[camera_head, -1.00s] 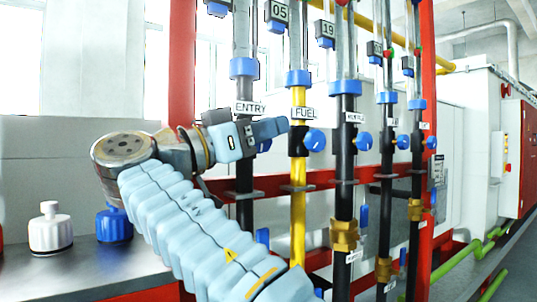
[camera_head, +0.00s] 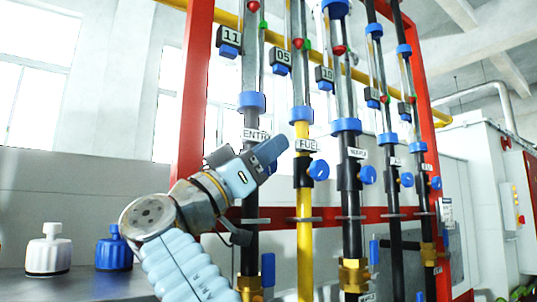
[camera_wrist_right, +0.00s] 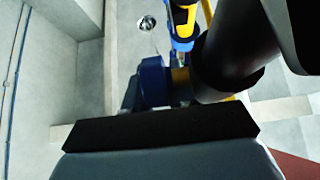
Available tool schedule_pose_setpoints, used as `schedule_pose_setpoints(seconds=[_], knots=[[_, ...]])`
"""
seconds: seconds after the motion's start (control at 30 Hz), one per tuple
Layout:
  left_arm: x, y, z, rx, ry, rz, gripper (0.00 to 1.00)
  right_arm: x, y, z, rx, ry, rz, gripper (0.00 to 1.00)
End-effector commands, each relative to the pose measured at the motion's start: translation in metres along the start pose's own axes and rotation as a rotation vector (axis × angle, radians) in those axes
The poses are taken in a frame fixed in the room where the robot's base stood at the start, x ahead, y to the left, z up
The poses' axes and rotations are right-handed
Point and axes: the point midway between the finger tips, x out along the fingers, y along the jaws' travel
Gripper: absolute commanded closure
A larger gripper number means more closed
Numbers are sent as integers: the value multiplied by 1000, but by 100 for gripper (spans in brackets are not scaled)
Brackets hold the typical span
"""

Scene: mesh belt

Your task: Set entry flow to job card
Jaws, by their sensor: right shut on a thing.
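The ENTRY pipe (camera_head: 250,195) is the leftmost upright, black below with a blue collar, a clear tube and a red float above. Its label (camera_head: 256,135) is partly covered by my gripper. The display (camera_head: 230,36) beside its tube reads 11. My right gripper (camera_head: 268,156) is at the ENTRY valve, shut on its blue knob, which it mostly hides in the head view. In the right wrist view the blue knob (camera_wrist_right: 153,82) shows beside a black pipe (camera_wrist_right: 235,50). A small printed sheet (camera_head: 445,211), possibly the job card, hangs at the right; its text is unreadable. My left gripper is out of view.
The yellow FUEL pipe (camera_head: 304,240) with its blue knob (camera_head: 319,170) stands close right of my gripper; its display (camera_head: 280,57) reads 05. More black pipes follow rightward. A red frame (camera_head: 194,100) surrounds them. White (camera_head: 49,252) and blue (camera_head: 114,252) bottles stand at lower left.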

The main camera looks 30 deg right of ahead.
Motion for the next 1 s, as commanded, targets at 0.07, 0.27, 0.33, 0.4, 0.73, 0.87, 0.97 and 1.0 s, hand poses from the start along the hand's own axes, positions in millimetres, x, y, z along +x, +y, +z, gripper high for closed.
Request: schedule_pose_setpoints(seconds=[0.07, 0.27, 0.33, 0.4, 0.73, 0.87, 0.97, 1.0], knots=[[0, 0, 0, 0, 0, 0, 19, -2, -1, 0, -1, -1, -1, 100], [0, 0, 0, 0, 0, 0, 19, -2, -1, 0, 0, -1, -1, 70], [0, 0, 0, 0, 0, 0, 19, -1, 0, 0, 0, -1, -1, 70], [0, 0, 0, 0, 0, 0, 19, -1, 0, 0, 0, -1, -1, 70], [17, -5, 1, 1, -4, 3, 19, -40, -1, 3, 1, 1, -4, 70], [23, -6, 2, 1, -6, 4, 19, -62, -1, 2, 0, 1, -3, 70], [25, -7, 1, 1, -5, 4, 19, -72, -1, 1, 0, 0, -2, 70], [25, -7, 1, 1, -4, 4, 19, -75, -1, 1, 0, 0, -2, 70]])
